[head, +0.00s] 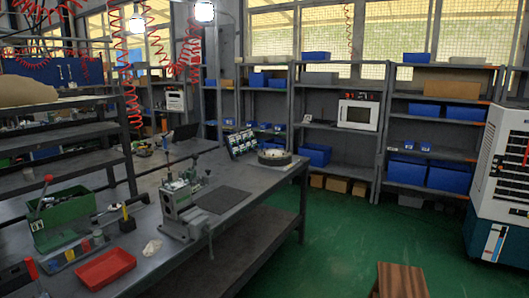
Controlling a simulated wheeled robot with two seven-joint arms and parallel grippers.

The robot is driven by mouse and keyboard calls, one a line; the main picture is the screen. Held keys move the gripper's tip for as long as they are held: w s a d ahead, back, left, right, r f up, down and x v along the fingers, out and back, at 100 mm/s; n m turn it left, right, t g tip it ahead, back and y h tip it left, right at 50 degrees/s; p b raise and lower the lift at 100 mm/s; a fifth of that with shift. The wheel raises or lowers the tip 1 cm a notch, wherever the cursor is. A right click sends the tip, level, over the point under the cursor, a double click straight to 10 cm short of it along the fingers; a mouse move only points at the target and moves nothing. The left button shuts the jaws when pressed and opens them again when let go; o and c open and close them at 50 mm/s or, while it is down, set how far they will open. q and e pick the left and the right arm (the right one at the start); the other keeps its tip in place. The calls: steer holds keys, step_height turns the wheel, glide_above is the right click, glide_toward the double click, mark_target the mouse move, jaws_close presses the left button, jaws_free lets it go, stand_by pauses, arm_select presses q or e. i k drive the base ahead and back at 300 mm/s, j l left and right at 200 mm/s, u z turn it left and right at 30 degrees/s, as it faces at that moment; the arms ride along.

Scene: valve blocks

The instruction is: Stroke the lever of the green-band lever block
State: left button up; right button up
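I cannot make out for certain a lever block with a green band. On the left bench, a red-tipped lever (43,190) rises at a green bin-like body (66,221); I cannot tell whether the two are joined. A second red-tipped upright part (31,268) shows at the lower left edge, mostly cut off. A grey-green metal device (180,196) with small upright parts stands further along the bench; any band on it is too small to tell. Neither of my grippers is in view.
The bench (235,178) also holds a red tray (106,268), a yellow-and-black upright item (126,218), a dark flat mat (223,199) and a round pale item (274,157). A wooden stool (401,280) stands at the front right. Green floor (340,235) is open right of the bench.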

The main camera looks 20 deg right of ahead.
mark_target(194, 156)
steer(key=z, duration=0.25)
steer(key=i+l, duration=0.2)
steer(key=i, duration=0.25)
steer(key=i+l+z, duration=0.1)
steer(key=i+l, duration=0.15)
steer(key=i, duration=0.15)
